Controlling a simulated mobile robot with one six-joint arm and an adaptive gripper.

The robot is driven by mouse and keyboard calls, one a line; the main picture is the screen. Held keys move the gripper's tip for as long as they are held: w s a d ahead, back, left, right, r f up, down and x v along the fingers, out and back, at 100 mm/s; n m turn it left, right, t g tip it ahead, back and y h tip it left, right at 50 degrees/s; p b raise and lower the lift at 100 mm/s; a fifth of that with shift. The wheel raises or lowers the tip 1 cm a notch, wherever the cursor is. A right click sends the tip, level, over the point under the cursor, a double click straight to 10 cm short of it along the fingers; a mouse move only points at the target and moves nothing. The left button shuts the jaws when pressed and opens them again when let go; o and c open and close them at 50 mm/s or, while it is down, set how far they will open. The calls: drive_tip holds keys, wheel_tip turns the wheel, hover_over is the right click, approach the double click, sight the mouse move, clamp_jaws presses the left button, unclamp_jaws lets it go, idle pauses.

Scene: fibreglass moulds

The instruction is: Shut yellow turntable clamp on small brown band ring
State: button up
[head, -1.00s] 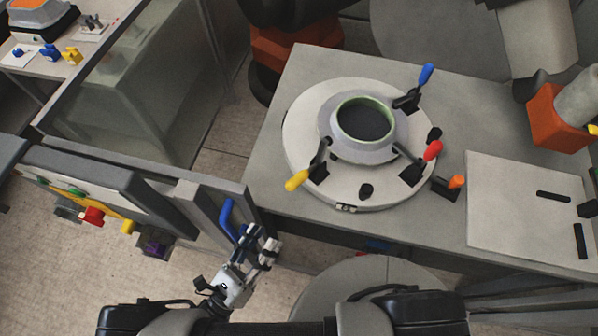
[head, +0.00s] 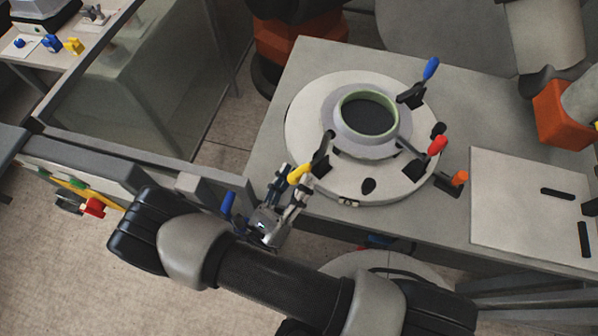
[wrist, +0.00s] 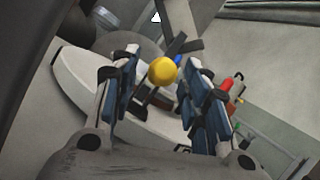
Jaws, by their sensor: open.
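The yellow clamp handle (head: 299,173) sticks out toward me from the left front of the round white turntable (head: 300,132). Its black lever runs up to the ring mould (head: 342,146) at the turntable's centre, which has a pale green rim (head: 345,101). My gripper (head: 291,178) is open at the turntable's left front edge, with the yellow knob about between its fingers. In the wrist view the yellow knob (wrist: 162,70) shows end-on between the blue-padded fingers of my gripper (wrist: 160,88), with a gap on both sides. I cannot make out a brown band ring.
A blue-handled clamp (head: 431,68) and a red-handled clamp (head: 437,145) stand on the turntable's right side. An orange-handled clamp (head: 459,178) is on the table beside it.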

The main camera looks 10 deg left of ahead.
drive_tip(key=shift+x, duration=1.05)
clamp_jaws()
